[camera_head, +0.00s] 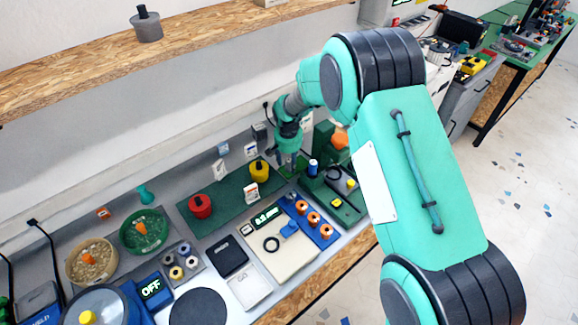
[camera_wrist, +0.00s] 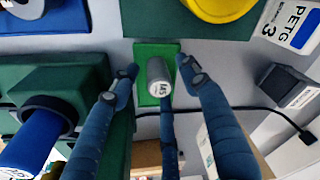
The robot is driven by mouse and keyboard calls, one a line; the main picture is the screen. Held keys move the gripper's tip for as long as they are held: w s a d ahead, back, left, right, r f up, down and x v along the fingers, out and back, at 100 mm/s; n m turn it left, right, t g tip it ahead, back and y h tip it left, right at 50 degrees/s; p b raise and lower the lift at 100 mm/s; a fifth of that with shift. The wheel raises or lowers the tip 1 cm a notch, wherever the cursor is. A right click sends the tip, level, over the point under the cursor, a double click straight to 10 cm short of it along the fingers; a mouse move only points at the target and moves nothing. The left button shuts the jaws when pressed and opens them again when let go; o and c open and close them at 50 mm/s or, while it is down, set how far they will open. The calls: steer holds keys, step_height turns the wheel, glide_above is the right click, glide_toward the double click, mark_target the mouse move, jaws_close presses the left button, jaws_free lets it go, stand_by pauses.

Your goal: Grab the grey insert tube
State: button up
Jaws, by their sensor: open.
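The grey insert tube (camera_wrist: 158,78) stands on a small green plate (camera_wrist: 145,60) in the wrist view, with a white label on its near end. My gripper (camera_wrist: 160,70) is open, with one blue finger on each side of the tube and another below it in the picture. Gaps show between the side fingers and the tube, and nothing is held. In the head view my gripper (camera_head: 287,158) is low over the bench's back part, right of the yellow spool; I cannot make out the tube there.
A blue cylinder (camera_wrist: 35,140) in a green holder is close on the left in the wrist view. A dark box (camera_wrist: 285,88) with a cable is at right. A red spool (camera_head: 200,206) stands farther left.

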mark_target(289, 160)
jaws_close()
steer(key=shift+r, duration=0.2)
step_height(289, 160, up, 10)
steer(key=shift+f+p, duration=0.15)
steer(key=shift+p, duration=0.6)
